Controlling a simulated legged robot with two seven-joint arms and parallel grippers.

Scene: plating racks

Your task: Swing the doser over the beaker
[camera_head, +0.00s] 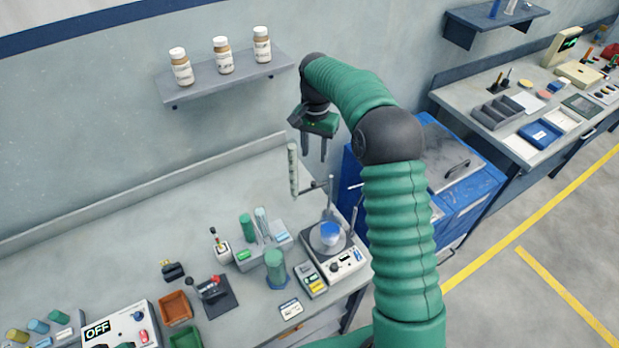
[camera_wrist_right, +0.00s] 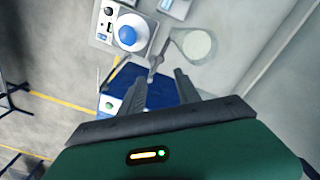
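The doser (camera_head: 293,168) is a tall pale tube hanging on a horizontal arm from an upright stand rod (camera_head: 329,197). It hangs to the left of the beaker and is not over it. In the right wrist view the doser (camera_wrist_right: 193,45) appears as a pale round end beside the rod. The beaker (camera_head: 330,233), with blue contents, stands on a white stirrer plate; the wrist view also shows it (camera_wrist_right: 128,31). My right gripper (camera_head: 314,158) is open and empty, fingers down, above and behind the stand, apparently touching nothing. My left gripper is not in view.
A small keypad device (camera_head: 313,280) stands in front of the stirrer. A green cylinder (camera_head: 275,267) and a tube rack (camera_head: 262,250) stand to its left. A blue cabinet (camera_head: 475,187) is at the right. A wall shelf (camera_head: 222,80) holds jars. The bench behind the rack is clear.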

